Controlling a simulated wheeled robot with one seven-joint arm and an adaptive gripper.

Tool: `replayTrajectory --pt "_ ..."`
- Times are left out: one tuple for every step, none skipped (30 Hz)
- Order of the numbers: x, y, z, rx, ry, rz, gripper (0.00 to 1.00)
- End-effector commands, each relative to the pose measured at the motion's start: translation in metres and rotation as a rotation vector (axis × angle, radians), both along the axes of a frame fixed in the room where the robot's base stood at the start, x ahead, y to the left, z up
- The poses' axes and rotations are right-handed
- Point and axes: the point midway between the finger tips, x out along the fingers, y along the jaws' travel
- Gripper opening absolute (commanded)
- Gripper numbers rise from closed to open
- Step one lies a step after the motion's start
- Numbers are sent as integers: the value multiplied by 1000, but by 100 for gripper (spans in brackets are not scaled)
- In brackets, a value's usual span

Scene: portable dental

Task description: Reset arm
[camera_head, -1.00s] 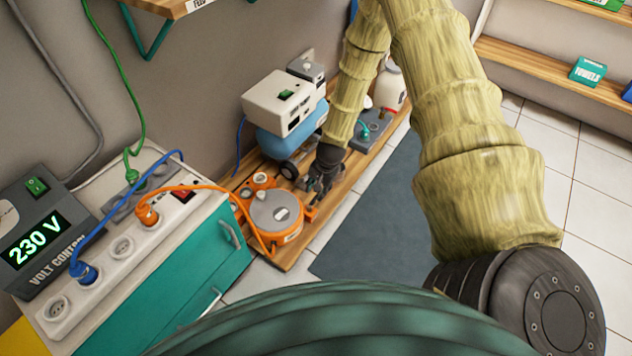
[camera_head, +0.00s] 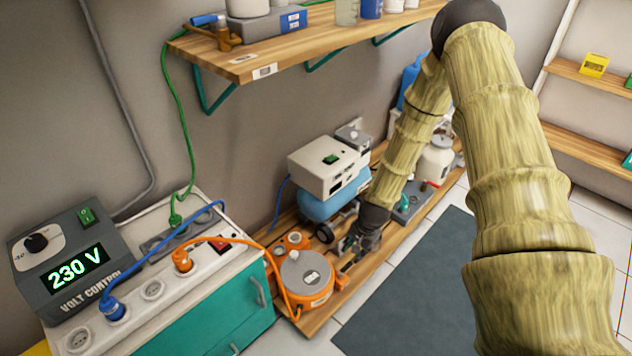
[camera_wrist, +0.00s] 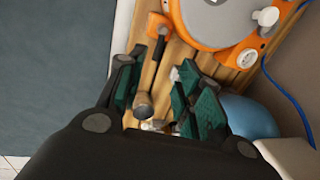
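My gripper (camera_head: 357,243) is at the end of my tan-sleeved arm, low over the wooden floor platform (camera_head: 322,318). Nothing is seen held.
A white and blue compressor unit (camera_head: 329,165) stands behind my gripper. A teal cabinet (camera_head: 215,310) with sockets and a voltage controller (camera_head: 75,262) is at left. A wooden shelf (camera_head: 300,45) hangs above. The dark floor mat (camera_head: 415,290) at right is clear.

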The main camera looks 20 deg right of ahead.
Motion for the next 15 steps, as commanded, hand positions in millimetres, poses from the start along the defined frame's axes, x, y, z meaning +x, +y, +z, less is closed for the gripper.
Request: replayTrajectory --pt "0 0 0 0 0 0 35" --pt "0 0 0 0 0 0 35" --pt "0 0 0 -1 1 1 35" --pt "-2 1 -1 -2 1 5 35" --pt "-4 3 -2 -4 4 12 35" --pt "-8 6 -4 -11 8 27 35" --pt "-14 9 -7 -19 13 45 35" --pt "-20 14 -10 -28 17 69 35" --pt "-31 21 -15 -42 26 109 35" --pt "-41 27 -18 -55 34 143 35" --pt "-52 34 -22 -69 40 182 35" --pt "-68 43 -28 -88 51 240 35" --pt "-81 50 -32 -101 59 287 35" --pt "-94 58 -35 -114 66 335 35" --pt "-112 67 -39 -129 75 397 35"
